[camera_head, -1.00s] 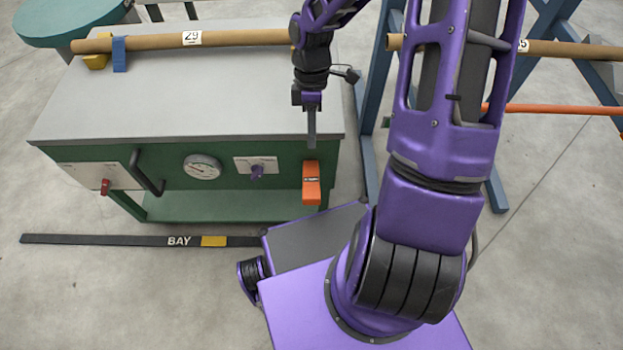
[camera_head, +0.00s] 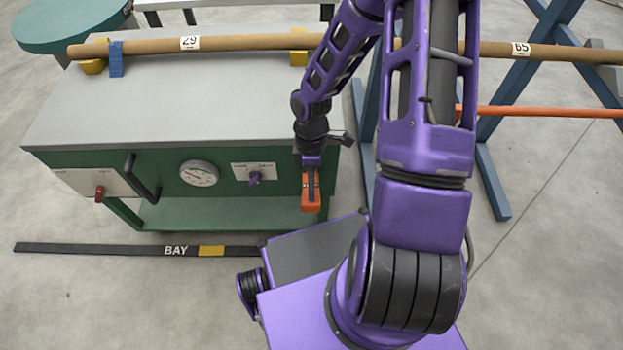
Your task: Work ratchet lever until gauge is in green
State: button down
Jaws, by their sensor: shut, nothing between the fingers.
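A round white gauge (camera_head: 199,174) sits on the green front of the bench (camera_head: 100,110); its needle and colour zones are too small to read surely. A black bar handle (camera_head: 141,178) stands out left of the gauge; I cannot tell for sure which of the two is the ratchet lever.
A purple knob (camera_head: 255,178) on a white plate lies between gauge and orange part. A red knob (camera_head: 99,193) is at far left. A long cardboard tube (camera_head: 240,42) lies across the bench top. Blue trestles (camera_head: 492,180) stand to the right. A BAY floor strip (camera_head: 110,248) lies in front.

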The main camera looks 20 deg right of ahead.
jog(key=shift+s, duration=0.1)
dwell(0.3)
jog(key=shift+s+a+f+b, duration=0.1)
jog(key=shift+s+f+b, duration=0.25)
jog(key=shift+f, duration=0.3)
jog(key=d+b+x, duration=0.1)
jog(key=b+x, duration=0.3)
jog(key=x, duration=0.4)
jog(key=shift+a+f, duration=0.5)
jog(key=shift+f+b, duration=0.15)
jog(key=shift+b, duration=0.2)
